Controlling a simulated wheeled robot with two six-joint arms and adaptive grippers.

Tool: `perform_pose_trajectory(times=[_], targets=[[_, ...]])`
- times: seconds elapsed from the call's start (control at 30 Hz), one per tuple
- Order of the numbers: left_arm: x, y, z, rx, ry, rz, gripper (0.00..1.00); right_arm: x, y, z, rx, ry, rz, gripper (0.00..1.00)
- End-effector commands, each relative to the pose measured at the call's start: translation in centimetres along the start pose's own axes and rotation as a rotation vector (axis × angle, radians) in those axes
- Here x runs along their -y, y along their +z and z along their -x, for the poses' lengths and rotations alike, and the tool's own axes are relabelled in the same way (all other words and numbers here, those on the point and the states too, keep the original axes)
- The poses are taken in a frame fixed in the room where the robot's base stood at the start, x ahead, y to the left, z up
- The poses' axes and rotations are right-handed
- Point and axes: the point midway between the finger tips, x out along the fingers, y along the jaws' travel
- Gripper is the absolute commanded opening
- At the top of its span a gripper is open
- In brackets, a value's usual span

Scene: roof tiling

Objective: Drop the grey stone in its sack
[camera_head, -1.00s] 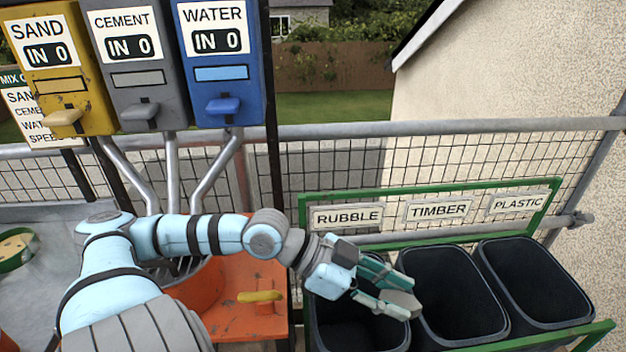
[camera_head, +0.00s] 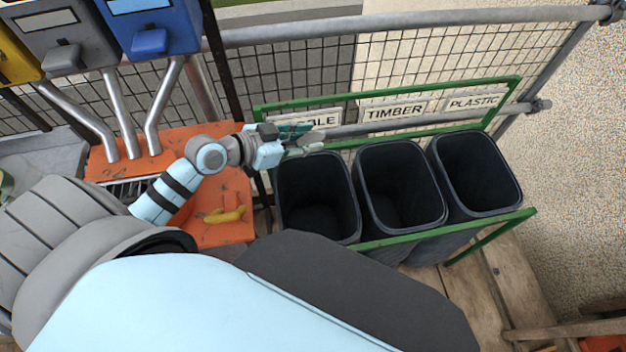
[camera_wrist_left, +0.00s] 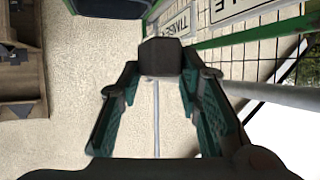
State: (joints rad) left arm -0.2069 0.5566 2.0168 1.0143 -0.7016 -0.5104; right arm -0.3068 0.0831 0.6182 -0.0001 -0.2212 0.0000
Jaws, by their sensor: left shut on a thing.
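The grey stone (camera_head: 313,137) is between the fingertips of my left gripper (camera_head: 306,141), which is shut on it. In the left wrist view the stone (camera_wrist_left: 160,57) shows as a dark grey block at the tips of the teal fingers. The gripper is near the back rim of the rubble sack (camera_head: 318,202), a dark open container at the left of a row of three, in front of a partly hidden sign ending "BLE". The stone appears above the sack's opening level, at its back edge; its exact height is unclear. My right gripper is not in view.
The timber sack (camera_head: 400,190) and plastic sack (camera_head: 476,175) stand to the right within a green frame (camera_head: 440,232). A mesh fence and a grey rail (camera_head: 420,20) run behind. An orange mixer stand (camera_head: 225,180) with a yellow handle (camera_head: 225,215) is to the left.

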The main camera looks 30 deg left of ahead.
Motion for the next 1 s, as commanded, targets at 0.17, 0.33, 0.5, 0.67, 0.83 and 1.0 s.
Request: perform_pose_trajectory(times=[0.17,0.33,0.5,0.67,0.83,1.0], targets=[[-0.1,3.5,-1.8,-0.001,0.003,0.001,0.01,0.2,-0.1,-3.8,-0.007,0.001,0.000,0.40],[-0.1,5.0,-2.6,-0.002,0.005,-0.001,0.01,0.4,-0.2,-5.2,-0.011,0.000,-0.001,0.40],[-0.1,4.8,-2.5,-0.002,0.006,-0.002,0.01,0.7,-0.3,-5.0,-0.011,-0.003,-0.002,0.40],[-0.1,4.7,-2.5,-0.002,0.006,-0.002,0.46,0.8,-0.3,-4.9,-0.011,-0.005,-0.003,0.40],[-0.1,4.7,-2.5,-0.002,0.006,-0.002,0.55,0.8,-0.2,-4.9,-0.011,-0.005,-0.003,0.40],[-0.1,4.8,-2.5,-0.001,0.006,-0.002,0.55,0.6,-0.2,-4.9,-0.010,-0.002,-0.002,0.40]])
